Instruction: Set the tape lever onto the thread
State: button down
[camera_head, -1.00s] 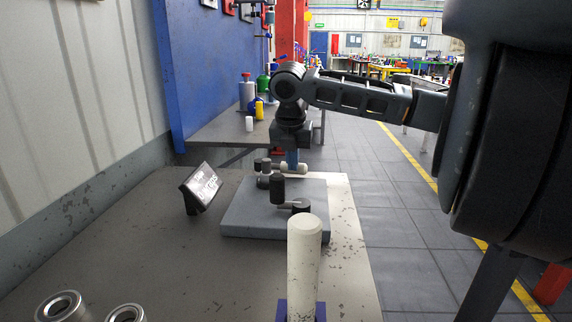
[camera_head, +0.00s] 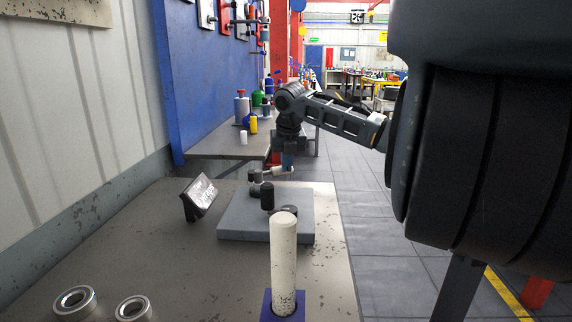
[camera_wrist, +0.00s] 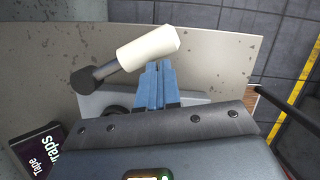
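The tape lever has a white handle (camera_head: 283,171), a dark rod and a dark round end (camera_head: 254,176). In the wrist view its handle (camera_wrist: 148,47) lies across the blue fingertips, with the round end (camera_wrist: 88,80) to the left. My gripper (camera_head: 288,160) appears shut on the handle, above the back of the grey plate (camera_head: 236,222). In the wrist view the fingers (camera_wrist: 158,80) are close together. Dark upright parts (camera_head: 268,195) stand on the plate. The round end is near the back one; I cannot tell whether they touch. I cannot make out the thread itself.
A thick white post (camera_head: 284,250) in a blue base stands in front of the plate. A dark sign (camera_head: 199,197) with white lettering stands to its left. Two metal rings (camera_head: 74,303) lie at front left. The bench left of the plate is largely clear.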

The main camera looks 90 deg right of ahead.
jog(key=shift+d, duration=0.75)
